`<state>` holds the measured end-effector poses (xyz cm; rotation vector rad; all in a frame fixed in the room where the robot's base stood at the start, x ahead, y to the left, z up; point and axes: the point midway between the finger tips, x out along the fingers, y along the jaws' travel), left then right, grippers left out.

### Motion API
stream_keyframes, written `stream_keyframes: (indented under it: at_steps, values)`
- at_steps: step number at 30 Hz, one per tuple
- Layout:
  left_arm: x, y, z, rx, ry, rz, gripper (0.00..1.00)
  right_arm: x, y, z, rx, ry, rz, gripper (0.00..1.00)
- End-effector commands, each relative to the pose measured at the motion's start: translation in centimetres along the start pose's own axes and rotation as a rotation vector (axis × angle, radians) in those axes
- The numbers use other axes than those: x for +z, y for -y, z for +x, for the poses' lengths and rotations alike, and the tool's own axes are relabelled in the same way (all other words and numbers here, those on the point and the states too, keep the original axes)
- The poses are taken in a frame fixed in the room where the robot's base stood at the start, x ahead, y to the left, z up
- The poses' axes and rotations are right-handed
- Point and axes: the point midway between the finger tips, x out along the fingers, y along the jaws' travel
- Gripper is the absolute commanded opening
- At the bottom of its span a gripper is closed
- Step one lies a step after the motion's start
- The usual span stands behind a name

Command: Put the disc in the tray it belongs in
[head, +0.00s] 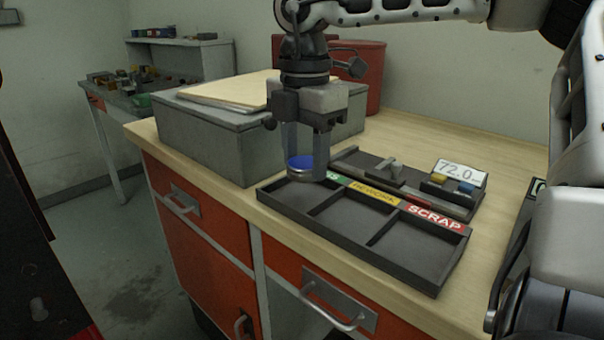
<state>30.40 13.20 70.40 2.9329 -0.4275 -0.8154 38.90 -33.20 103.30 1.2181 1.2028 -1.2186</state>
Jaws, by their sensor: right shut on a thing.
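My right gripper (306,163) points down and is shut on a disc (299,164) with a blue top and a metallic rim. The disc is held above the left end of a dark tray (405,283) on the bench. The tray has three compartments in a row, which look empty. Their labels run along the back edge: a green one mostly hidden behind the gripper at left, a yellow REWORK label (374,193) in the middle, and a red SCRAP label (435,217) at right. My left gripper is not in view.
Behind the tray lies a dark gauge fixture (384,172) with a display (460,171) reading 72.0. A grey box (215,135) stands at the left, close to the gripper. A red bin (362,80) stands behind. Bare wooden bench top (480,235) lies right of the tray.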

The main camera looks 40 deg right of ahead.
Motion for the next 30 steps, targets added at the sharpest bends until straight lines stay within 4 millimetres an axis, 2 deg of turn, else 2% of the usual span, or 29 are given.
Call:
stream_keyframes:
  at_steps: [5, 12, 24, 25, 26, 30]
  values:
    - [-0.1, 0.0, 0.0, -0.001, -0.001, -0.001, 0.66, 0.2, -0.7, 0.8, 0.002, -0.001, 0.001, 0.14]
    - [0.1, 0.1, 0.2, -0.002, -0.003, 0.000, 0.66, 0.4, -0.9, 3.9, 0.000, -0.001, 0.001, 0.14]
    - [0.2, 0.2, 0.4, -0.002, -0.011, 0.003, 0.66, 0.4, -1.0, 4.7, 0.005, 0.000, 0.002, 0.14]
    - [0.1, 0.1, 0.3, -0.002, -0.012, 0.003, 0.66, 0.4, -0.9, 4.6, 0.003, 0.000, 0.002, 0.53]
    - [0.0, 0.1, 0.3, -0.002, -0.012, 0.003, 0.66, 0.4, -0.9, 4.5, 0.003, 0.000, 0.002, 0.56]
    - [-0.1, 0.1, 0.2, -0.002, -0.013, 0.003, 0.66, 0.4, -0.9, 4.5, 0.002, 0.000, 0.002, 0.56]
